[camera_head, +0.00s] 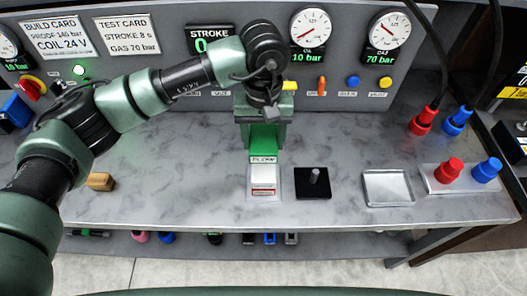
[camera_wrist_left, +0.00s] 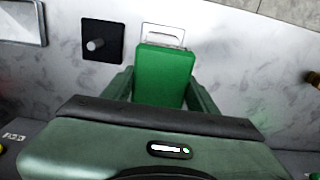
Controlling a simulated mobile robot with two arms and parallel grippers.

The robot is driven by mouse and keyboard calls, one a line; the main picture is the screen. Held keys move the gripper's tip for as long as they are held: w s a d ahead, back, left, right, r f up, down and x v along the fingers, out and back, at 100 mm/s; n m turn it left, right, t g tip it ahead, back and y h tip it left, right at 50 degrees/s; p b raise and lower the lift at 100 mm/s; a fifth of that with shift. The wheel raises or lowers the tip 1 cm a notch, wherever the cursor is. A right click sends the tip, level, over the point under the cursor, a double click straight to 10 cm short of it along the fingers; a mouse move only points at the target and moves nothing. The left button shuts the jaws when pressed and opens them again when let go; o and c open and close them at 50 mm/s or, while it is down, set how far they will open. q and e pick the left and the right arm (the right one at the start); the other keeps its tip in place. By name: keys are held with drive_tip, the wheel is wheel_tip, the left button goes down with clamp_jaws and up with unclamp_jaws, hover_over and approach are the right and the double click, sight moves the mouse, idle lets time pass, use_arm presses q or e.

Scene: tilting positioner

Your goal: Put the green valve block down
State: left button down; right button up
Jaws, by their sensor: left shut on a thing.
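The green valve block (camera_head: 264,138) is at the middle of the bench, in front of the panel. My left gripper (camera_head: 264,122) comes down over it from behind and is shut on it. In the left wrist view the green block (camera_wrist_left: 164,76) sits between the two fingers of the gripper (camera_wrist_left: 162,92). A pale plate with a label (camera_head: 263,178) lies just in front of the block, and its far edge shows beyond the block in the wrist view. I cannot tell whether the block touches the bench. My right gripper is not in view.
A black square base with a grey peg (camera_head: 313,183) stands just right of the pale plate. Further right are an empty metal tray (camera_head: 387,188) and a holder with a red and a blue connector (camera_head: 463,178). A wooden piece (camera_head: 100,181) lies left; bare bench lies between.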

sight(264, 168)
use_arm(q)
wheel_tip(264, 168, down, 3)
drive_tip(key=shift+f+p, duration=0.15)
drive_tip(key=shift+p, duration=0.25)
wheel_tip(264, 168, down, 4)
drive_tip(key=shift+r+p, duration=0.2)
drive_tip(key=shift+p, duration=0.6)
drive_tip(key=shift+f, duration=0.45)
drive_tip(key=shift+f, duration=0.1)
drive_tip(key=shift+f, duration=0.1)
drive_tip(key=shift+c, duration=2.2)
unclamp_jaws()
